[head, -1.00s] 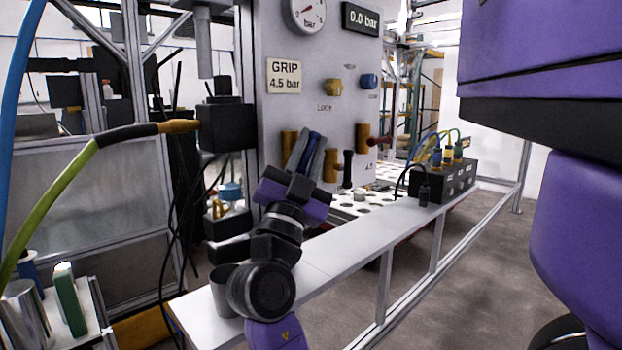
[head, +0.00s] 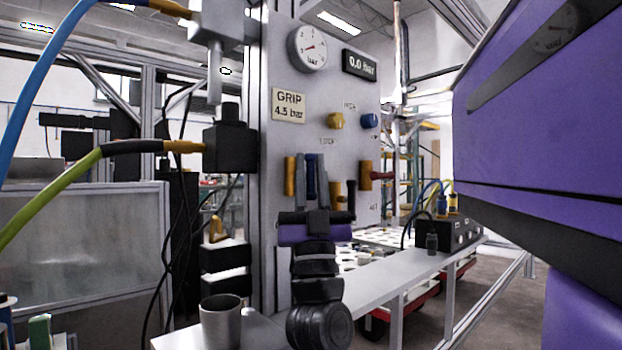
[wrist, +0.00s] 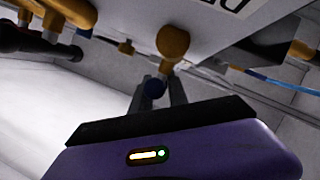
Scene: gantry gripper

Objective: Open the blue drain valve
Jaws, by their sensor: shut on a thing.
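The blue drain valve handle (head: 311,178) stands between the fingers of my gripper (head: 311,168), low on the grey panel in the head view. The wrist view shows its rounded blue end (wrist: 154,88) between the dark fingers (wrist: 156,98), below a brass-yellow valve body (wrist: 172,42). My gripper is shut on the blue handle. The fingers hide much of the handle, so its exact angle is hard to tell.
Brass fittings (head: 365,175) flank my gripper on the panel (head: 345,95). A yellow knob (head: 336,121) and a blue knob (head: 370,120) sit higher. The display (head: 360,64) reads 0.0 bar. A grey cup (head: 221,322) and a black connector box (head: 447,233) stand on the bench below.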

